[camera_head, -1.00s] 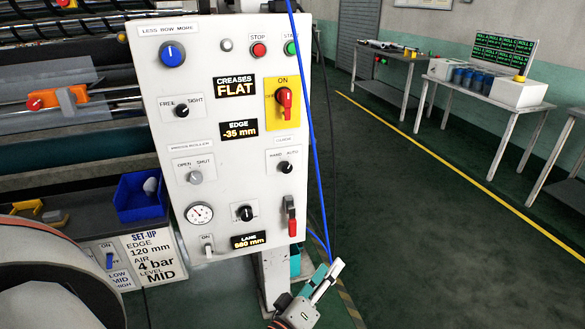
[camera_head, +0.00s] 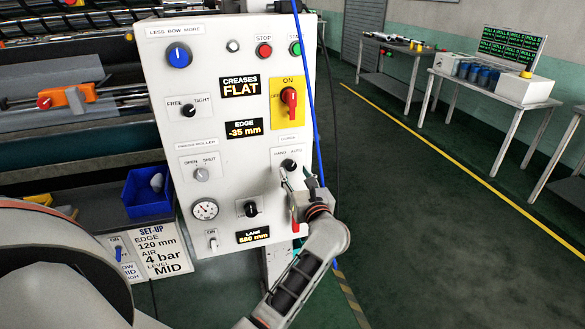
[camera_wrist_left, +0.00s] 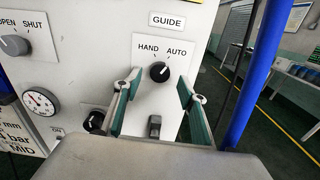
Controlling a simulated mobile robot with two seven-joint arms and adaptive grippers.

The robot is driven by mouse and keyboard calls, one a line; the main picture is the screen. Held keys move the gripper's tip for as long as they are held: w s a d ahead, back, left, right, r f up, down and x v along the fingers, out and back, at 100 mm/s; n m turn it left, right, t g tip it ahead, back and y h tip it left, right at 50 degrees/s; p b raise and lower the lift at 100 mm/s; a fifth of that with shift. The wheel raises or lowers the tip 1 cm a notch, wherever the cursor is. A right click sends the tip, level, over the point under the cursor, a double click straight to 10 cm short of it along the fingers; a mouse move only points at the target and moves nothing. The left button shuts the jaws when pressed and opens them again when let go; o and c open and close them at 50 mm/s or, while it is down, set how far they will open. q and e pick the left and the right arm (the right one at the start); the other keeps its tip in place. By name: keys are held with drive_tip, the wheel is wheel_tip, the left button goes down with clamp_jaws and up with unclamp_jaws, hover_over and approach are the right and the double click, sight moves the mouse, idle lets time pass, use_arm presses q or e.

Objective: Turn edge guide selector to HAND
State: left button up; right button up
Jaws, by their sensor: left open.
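The edge guide selector (camera_head: 289,165) is a small black knob low on the right of the white control panel (camera_head: 215,100), under the words HAND and AUTO. In the left wrist view the selector (camera_wrist_left: 159,71) sits below the GUIDE label, and its pale mark points up and right toward AUTO. My left gripper (camera_head: 298,181) is open just below and in front of the knob. In the left wrist view its two green-padded fingers (camera_wrist_left: 158,90) stand apart, one to each side below the knob, and nothing is held. My right gripper does not show.
A yellow plate with a red switch (camera_head: 289,100) is above. A blue cable (camera_head: 307,90) hangs along the panel's right edge. Open floor lies right.

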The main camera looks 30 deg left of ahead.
sight(292, 167)
use_arm(q)
drive_tip(key=shift+x, duration=1.65)
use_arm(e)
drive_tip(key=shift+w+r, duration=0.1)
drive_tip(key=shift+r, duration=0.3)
use_arm(q)
drive_tip(key=c, duration=1.1)
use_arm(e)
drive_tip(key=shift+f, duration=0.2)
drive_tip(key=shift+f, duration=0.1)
